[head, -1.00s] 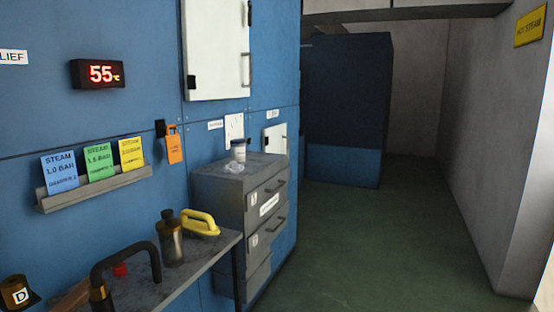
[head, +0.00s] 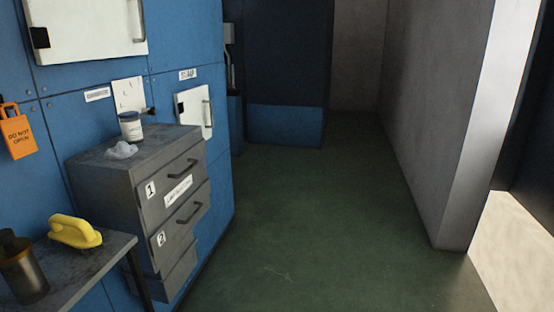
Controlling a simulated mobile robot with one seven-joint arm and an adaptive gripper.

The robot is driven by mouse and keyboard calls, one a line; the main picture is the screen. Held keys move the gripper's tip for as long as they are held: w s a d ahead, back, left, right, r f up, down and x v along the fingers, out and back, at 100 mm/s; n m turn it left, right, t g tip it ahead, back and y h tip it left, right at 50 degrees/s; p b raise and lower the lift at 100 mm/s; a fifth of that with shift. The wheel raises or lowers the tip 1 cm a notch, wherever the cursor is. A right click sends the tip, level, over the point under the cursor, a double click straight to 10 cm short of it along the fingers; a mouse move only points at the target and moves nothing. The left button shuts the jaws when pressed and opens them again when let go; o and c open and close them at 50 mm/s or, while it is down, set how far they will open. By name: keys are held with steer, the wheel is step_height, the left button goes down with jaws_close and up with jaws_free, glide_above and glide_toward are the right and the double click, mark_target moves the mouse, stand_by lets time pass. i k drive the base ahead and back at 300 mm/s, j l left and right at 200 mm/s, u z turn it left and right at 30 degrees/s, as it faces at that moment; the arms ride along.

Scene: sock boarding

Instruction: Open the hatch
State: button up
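Two white panels with handles show on the blue wall, and I cannot tell which one is the hatch. The larger white door (head: 85,28) is at the upper left, cut off by the top edge, with a vertical handle on its right and a dark latch on its left. The smaller white door (head: 190,114) is lower, right of the drawer cabinet, with a handle on its right side. Both look closed. A small label sits above the smaller door, too blurred to read surely. My gripper is not in view.
A grey drawer cabinet (head: 150,205) stands against the wall, with a white jar (head: 130,126) and crumpled cloth on top. An orange "DO NOT OPEN" tag (head: 18,132) hangs there. The green floor (head: 320,220) is clear.

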mark_target(193, 106)
steer(key=i+z, duration=0.3)
steer(key=i, duration=1.15)
steer(key=i+l+u, duration=0.15)
steer(key=i+u, duration=0.25)
steer(key=i, duration=0.3)
steer(key=i+l+u, duration=0.4)
steer(key=i, duration=0.25)
steer(key=i+l+u, duration=0.4)
steer(key=i+l, duration=0.15)
steer(key=i, duration=0.1)
